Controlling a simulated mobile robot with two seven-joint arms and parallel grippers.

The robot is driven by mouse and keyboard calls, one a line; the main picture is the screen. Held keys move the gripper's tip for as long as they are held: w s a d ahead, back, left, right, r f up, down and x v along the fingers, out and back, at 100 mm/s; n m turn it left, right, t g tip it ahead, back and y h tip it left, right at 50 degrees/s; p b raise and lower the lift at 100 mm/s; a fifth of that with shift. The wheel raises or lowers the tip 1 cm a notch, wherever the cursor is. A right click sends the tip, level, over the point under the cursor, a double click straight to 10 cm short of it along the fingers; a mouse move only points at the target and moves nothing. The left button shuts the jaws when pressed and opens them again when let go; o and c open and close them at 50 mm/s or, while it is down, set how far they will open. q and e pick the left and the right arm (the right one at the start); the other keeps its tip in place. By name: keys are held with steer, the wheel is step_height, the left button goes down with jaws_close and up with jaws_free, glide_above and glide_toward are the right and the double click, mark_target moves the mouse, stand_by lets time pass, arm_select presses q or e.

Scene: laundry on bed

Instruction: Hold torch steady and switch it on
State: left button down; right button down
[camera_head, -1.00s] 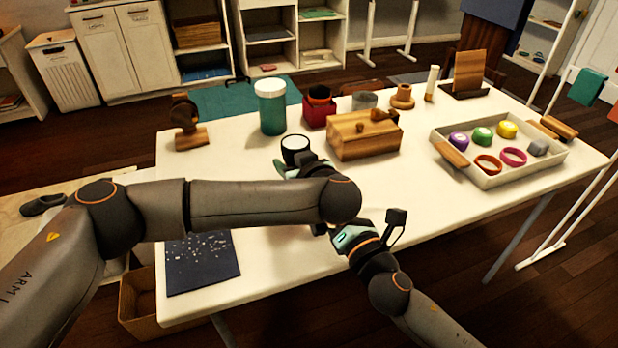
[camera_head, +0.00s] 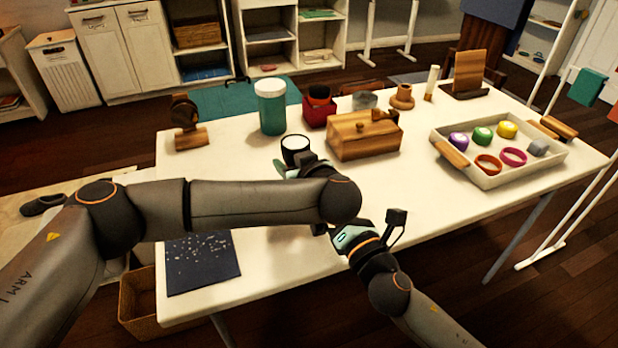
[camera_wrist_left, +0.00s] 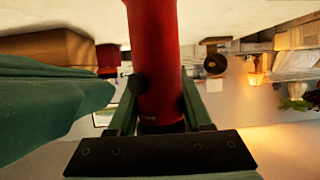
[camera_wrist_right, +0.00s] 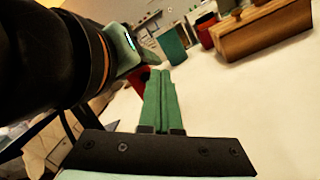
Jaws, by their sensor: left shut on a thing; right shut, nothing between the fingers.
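The torch (camera_wrist_left: 154,45) is a red cylinder in the left wrist view, standing between the fingers of my left gripper (camera_wrist_left: 160,95), which is shut on it. In the head view its round white face with a black rim (camera_head: 295,144) points up; the rest is mostly hidden by my left gripper (camera_head: 290,168) and forearm. My right gripper (camera_wrist_right: 161,75) is shut and empty; its green fingers are together, with a bit of red (camera_wrist_right: 146,73) just beyond the tips. In the head view its fingertips are partly hidden behind my left arm. I cannot make out the switch for certain.
A tray (camera_head: 480,180) with several small items is at the right. A dark speckled sheet (camera_head: 202,264) lies at the front left. The white table (camera_head: 430,205) is clear at front right.

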steer(key=shift+a, duration=0.15)
steer(key=shift+w+a, duration=0.2)
steer(key=shift+a, duration=0.05)
steer(key=shift+w+a+r, duration=0.15)
steer(key=shift+w+a, duration=0.1)
steer(key=shift+a, duration=0.45)
stand_by(1.2)
steer(key=shift+d, duration=0.15)
steer(key=shift+s+d+r, duration=0.1)
steer(key=shift+s+d, duration=0.4)
steer(key=shift+d, duration=0.3)
steer(key=shift+d, duration=0.15)
steer(key=shift+s+d, duration=0.15)
steer(key=shift+d, duration=0.15)
steer(key=shift+s+d, duration=0.6)
steer(key=shift+d, duration=0.3)
steer(key=shift+s+d, duration=0.55)
steer(key=shift+d, duration=0.35)
